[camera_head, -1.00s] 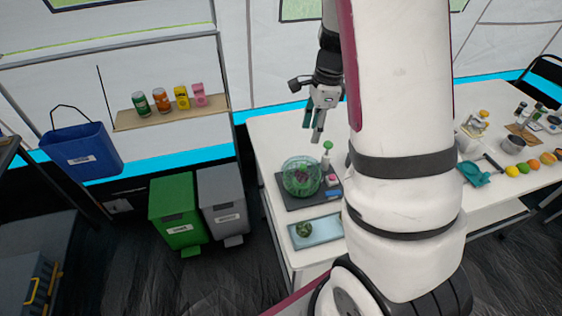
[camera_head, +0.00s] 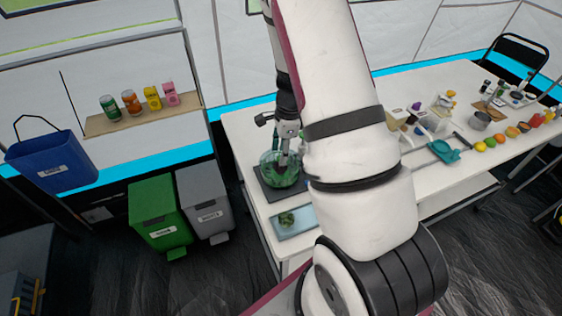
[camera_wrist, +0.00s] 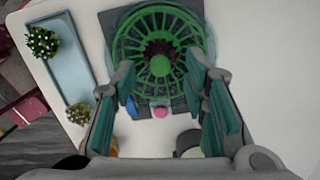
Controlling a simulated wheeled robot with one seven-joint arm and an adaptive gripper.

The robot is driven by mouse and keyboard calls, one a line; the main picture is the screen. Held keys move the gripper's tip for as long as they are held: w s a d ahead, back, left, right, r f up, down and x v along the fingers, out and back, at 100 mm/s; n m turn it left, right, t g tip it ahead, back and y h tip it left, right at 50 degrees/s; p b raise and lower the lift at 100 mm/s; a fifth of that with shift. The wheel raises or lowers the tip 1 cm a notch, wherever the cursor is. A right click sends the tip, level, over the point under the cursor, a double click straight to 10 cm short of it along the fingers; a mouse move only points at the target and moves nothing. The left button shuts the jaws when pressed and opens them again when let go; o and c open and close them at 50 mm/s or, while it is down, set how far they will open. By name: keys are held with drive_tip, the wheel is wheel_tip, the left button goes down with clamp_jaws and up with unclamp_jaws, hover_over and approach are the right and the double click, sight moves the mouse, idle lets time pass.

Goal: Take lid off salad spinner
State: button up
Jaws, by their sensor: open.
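The salad spinner (camera_head: 279,176) is a clear round bowl with green inside, standing on a dark mat (camera_head: 270,194) on the white table. In the wrist view the spinner (camera_wrist: 184,28) shows from above as green rings and spokes, with a round green knob (camera_wrist: 160,65) near the middle and dark red contents below. My gripper (camera_head: 285,158) is above the spinner, pointing down, and is open. In the wrist view its teal fingers (camera_wrist: 163,80) stand either side of the knob and hold nothing. I cannot tell whether they touch the lid. My arm hides part of the table.
Small blue (camera_wrist: 131,107) and pink (camera_wrist: 160,112) items lie beside the spinner. Fruit and a teal item (camera_head: 443,151) lie farther right. Green (camera_head: 153,203) and grey bins stand left of the table.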

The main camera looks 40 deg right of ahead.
drive_tip(key=shift+a+f, duration=0.1)
drive_tip(key=shift+f, duration=0.85)
clamp_jaws()
drive_tip(key=shift+r, duration=0.2)
